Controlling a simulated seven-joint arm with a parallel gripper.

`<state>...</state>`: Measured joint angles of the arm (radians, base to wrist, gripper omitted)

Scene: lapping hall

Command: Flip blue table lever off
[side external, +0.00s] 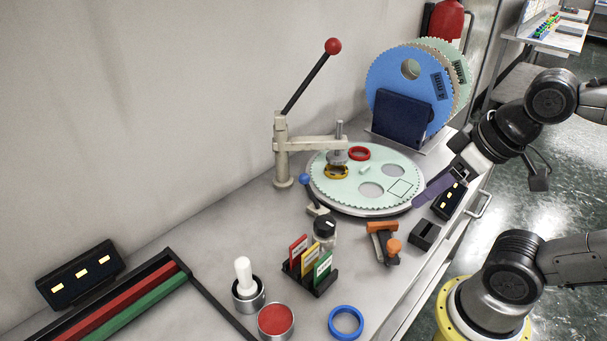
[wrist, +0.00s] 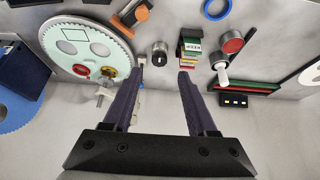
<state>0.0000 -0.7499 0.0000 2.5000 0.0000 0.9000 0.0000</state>
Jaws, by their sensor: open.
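The blue table lever has a blue ball knob (side external: 304,178) on a dark stem and a small pale base (side external: 318,210). It stands on the bench just left of the round lapping plate, its stem tilted up and to the left in the side view. In the wrist view its pale base (wrist: 141,59) shows beside the tip of the left finger; the knob is mostly hidden there. My gripper (side external: 420,200) is at the right side of the plate in the side view, apart from the lever. In the wrist view its dark purple fingers (wrist: 157,76) are spread with nothing between them.
The toothed lapping plate (side external: 345,193) carries rings. A press with a red-knobbed arm (side external: 308,82) rises behind it. Bare bench lies left of the lever.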

